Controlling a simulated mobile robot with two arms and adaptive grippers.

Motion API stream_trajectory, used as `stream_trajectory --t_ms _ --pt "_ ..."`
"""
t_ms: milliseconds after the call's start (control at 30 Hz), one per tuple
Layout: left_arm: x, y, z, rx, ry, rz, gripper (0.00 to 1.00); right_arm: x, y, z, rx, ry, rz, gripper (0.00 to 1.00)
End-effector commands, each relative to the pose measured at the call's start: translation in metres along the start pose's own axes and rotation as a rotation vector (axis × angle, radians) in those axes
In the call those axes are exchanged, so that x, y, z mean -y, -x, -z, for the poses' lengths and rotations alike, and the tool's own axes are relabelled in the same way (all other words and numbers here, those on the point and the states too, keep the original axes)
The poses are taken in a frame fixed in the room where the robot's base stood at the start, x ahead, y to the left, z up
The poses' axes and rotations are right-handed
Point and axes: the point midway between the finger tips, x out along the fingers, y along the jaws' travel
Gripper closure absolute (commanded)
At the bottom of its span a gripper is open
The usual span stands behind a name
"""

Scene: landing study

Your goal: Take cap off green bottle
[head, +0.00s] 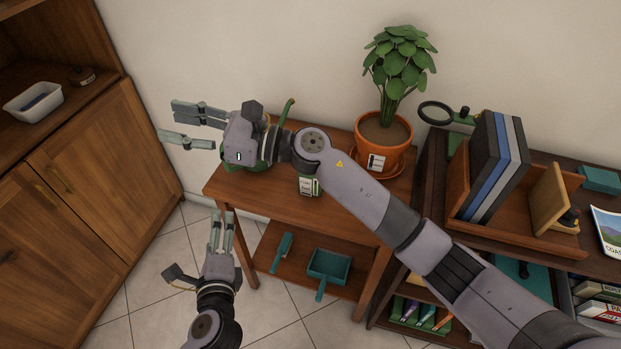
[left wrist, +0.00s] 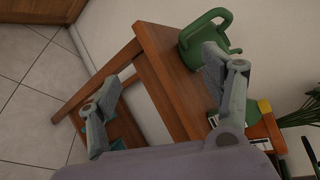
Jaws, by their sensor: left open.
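A small container with a white label and green parts (head: 309,187) stands on the wooden side table (head: 350,205), partly hidden under my right arm. It may be the green bottle; its cap cannot be made out. In the left wrist view, a green and yellow thing (left wrist: 258,106) shows behind a finger, partly hidden. My left gripper (head: 223,215) is open and empty, off the table's left front corner; its spread fingers show in the left wrist view (left wrist: 160,75). My right gripper (head: 169,122) has its fingers apart and empty, left of the table's back.
A green watering can (left wrist: 207,38) stands on the table, mostly hidden behind my right gripper in the head view. A potted plant (head: 383,143) stands at the table's right. A dustpan (head: 329,267) and brush (head: 282,250) lie on the lower shelf. Wooden cabinets (head: 85,190) are left.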

Motion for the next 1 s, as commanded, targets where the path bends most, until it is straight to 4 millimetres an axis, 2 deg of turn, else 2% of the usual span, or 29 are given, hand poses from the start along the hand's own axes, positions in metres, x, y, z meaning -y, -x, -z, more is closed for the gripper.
stream_trajectory --t_ms 33,67,133,200,267,300,400,533,633,767,1000 --pt "0.011 -0.002 0.011 -0.016 -0.124 0.069 0.27 -0.007 -0.008 0.019 -0.145 0.199 -0.131 0.60" --pt "0.018 -0.001 0.018 -0.025 -0.201 0.112 0.27 -0.010 -0.007 0.034 -0.233 0.311 -0.214 0.60" --pt "0.033 0.000 0.036 -0.043 -0.383 0.212 0.27 -0.006 0.009 0.067 -0.445 0.549 -0.409 0.60" --pt "0.045 0.004 0.056 -0.058 -0.559 0.307 0.27 0.014 0.042 0.092 -0.662 0.741 -0.601 0.60" --pt "0.052 0.009 0.073 -0.068 -0.700 0.386 0.27 0.038 0.078 0.101 -0.843 0.860 -0.754 0.60" --pt "0.056 0.012 0.084 -0.074 -0.786 0.433 0.27 0.056 0.103 0.101 -0.958 0.913 -0.846 0.60" --pt "0.060 0.019 0.106 -0.083 -0.954 0.526 0.27 0.090 0.157 0.085 -1.180 0.974 -1.024 0.60" --pt "0.062 0.026 0.122 -0.087 -1.075 0.595 0.27 0.114 0.198 0.062 -1.342 0.976 -1.149 0.60" --pt "0.062 0.027 0.128 -0.089 -1.115 0.617 0.27 0.121 0.211 0.052 -1.394 0.968 -1.189 0.60" --pt "0.067 0.019 0.132 -0.086 -1.123 0.622 0.27 0.122 0.215 0.050 -1.408 0.963 -1.201 0.60" --pt "0.086 -0.016 0.147 -0.085 -1.118 0.620 0.27 0.121 0.214 0.051 -1.404 0.964 -1.199 0.60"
